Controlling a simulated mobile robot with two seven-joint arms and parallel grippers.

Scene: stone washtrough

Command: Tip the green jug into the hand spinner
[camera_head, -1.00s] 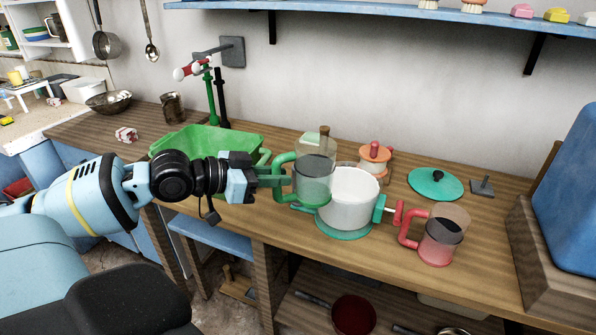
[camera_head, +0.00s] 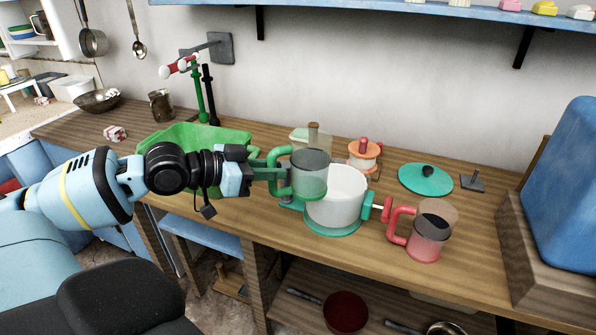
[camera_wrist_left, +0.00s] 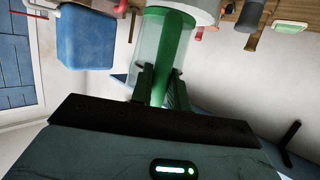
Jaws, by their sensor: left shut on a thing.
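The green jug (camera_head: 309,185) is a clear cup with a green base and a green handle (camera_head: 276,170). My left gripper (camera_head: 275,174) is shut on this handle and holds the jug upright. In the left wrist view the handle (camera_wrist_left: 170,50) stands between my fingers (camera_wrist_left: 160,88). The hand spinner (camera_head: 338,208) is a white tub on a green base, with a green and red crank at its right. The jug overlaps the spinner's left rim in the head view, its bottom near rim height. The jug's contents are hard to make out. My right gripper is not in view.
A red jug (camera_head: 427,238) with dark contents stands right of the crank. A green lid (camera_head: 425,182) lies behind it. A green basin (camera_head: 185,140) is at the left, and an orange-topped jar (camera_head: 364,155) stands behind the spinner. A shelf (camera_head: 400,8) runs above.

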